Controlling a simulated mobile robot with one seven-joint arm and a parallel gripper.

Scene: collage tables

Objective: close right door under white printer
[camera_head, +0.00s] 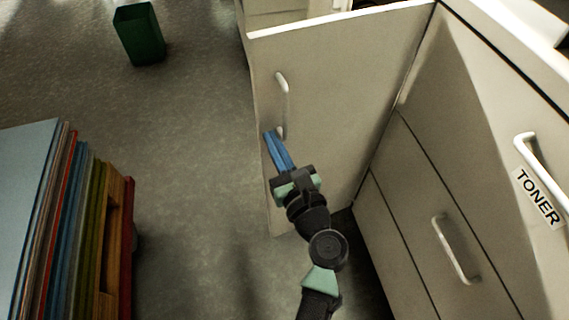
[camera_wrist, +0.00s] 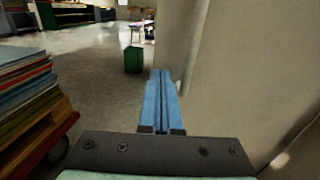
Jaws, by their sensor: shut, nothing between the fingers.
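An open cabinet door (camera_head: 335,85), cream with a white handle (camera_head: 283,100), stands swung out from the cabinet in the head view. My gripper (camera_head: 268,135), with blue fingers, is shut and empty near the door's free edge, by the lower end of the handle. In the wrist view the fingers (camera_wrist: 160,75) point along the door's face (camera_wrist: 245,80), which fills the right side. I cannot tell if they touch the door. The white printer is not recognisable in either view.
A TONER drawer (camera_head: 500,110) and a lower drawer (camera_head: 425,200) are at right. A stack of coloured boards (camera_head: 45,220) on a wooden cart stands at left. A green bin (camera_head: 140,35) is on the floor behind. Grey floor between is clear.

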